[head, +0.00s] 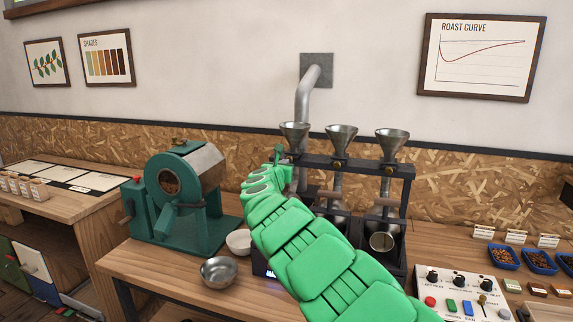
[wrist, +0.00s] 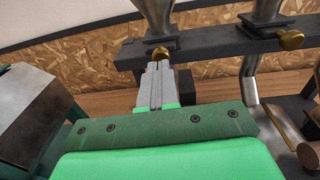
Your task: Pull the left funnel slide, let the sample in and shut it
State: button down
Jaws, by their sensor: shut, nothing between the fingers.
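The left metal funnel (head: 294,130) sits at the left end of a dark rack (head: 355,166); its lower part also shows in the wrist view (wrist: 157,14). The brass knob of its slide (wrist: 158,54) shows below it in the wrist view. My gripper (wrist: 157,68) is shut and empty, its fingertips right in front of this knob. I cannot tell whether they touch it. In the head view my green arm hides the rack's left part, and my gripper (head: 279,152) is just below the left funnel. How far the slide is out cannot be told.
The middle funnel (head: 341,135) and right funnel (head: 391,139) have similar brass knobs. A green roaster (head: 180,195) and a steel bowl (head: 219,272) stand left of the rack. A control box (head: 460,292) and blue bean trays (head: 503,258) are at the right.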

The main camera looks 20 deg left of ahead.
jog(key=s, duration=1.1)
jog(key=shift+d+r, duration=0.2)
jog(key=shift+d, duration=0.05)
dwell(0.3)
